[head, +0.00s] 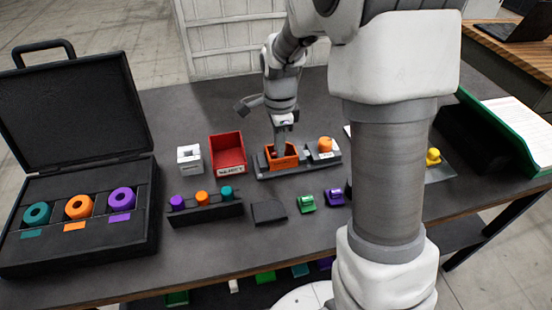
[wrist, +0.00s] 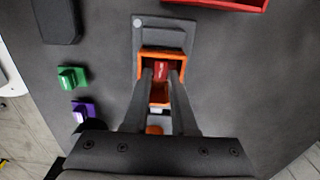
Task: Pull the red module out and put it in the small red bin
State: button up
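The red module (wrist: 161,70) shows in the wrist view inside an orange open-topped holder (head: 282,161), which also shows in the wrist view (wrist: 178,54). The holder sits on a dark base plate. My gripper (wrist: 161,75) reaches down into the holder with one finger on each side of the red module. I cannot tell whether the fingers press on it or stand just clear. In the head view my gripper (head: 284,146) is over the holder and the module is hidden. The small red bin (head: 230,151), labelled REJECT, stands empty left of the holder; its edge shows in the wrist view (wrist: 225,3).
A white block (head: 189,158) stands left of the bin. In front are a rack with coloured pegs (head: 205,210), a dark pad (head: 268,212), a green piece (head: 306,204) and a purple piece (head: 334,197). An open black case (head: 80,165) fills the left end.

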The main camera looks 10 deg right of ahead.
jog(key=shift+f+b, duration=0.4)
jog(key=shift+f, duration=0.25)
jog(key=shift+r+p, duration=0.25)
jog(key=shift+p, duration=0.05)
jog(key=shift+c, duration=0.3)
grip_shut()
dwell(1.7)
